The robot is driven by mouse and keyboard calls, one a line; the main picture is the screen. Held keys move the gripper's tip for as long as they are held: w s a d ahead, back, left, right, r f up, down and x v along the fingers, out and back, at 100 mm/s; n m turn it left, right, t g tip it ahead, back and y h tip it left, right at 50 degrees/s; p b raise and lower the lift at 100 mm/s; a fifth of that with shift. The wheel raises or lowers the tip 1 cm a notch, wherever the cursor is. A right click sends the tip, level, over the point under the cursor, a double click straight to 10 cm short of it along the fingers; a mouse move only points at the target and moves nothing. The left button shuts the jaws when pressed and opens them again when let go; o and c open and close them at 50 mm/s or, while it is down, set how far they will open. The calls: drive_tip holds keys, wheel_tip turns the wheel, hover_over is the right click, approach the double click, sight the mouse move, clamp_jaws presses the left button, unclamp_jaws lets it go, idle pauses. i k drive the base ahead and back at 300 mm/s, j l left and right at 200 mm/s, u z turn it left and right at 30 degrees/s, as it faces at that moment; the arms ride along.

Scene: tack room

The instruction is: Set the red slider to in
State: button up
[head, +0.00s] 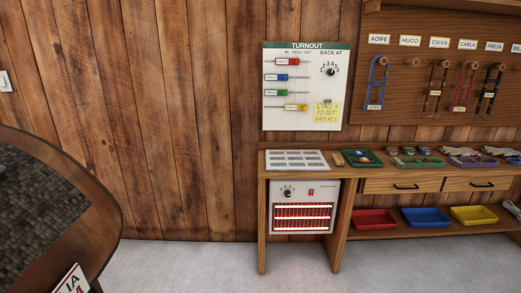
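The red slider (293,62) is the top one on the white turnout board (333,90) on the wooden wall. It carries a small white label and sits on a horizontal rail, to the right of the blue slider. The small heading above reads roughly "in, field, out"; the red slider appears near the middle, but its exact setting is too small to tell. My gripper is not in view.
A wooden bench (345,198) with a heater (304,208) under it stands below the board. A numbered dial (331,72) and a yellow note (326,112) share the board. A dark round-edged piece (95,165) fills the lower left. Grey floor in front is clear.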

sight(278, 61)
drive_tip(key=i+j, duration=0.1)
drive_tip(key=i, duration=0.4)
drive_tip(key=i+j, duration=0.15)
drive_tip(key=i, duration=0.4)
drive_tip(key=i+j, duration=0.1)
drive_tip(key=i, duration=0.4)
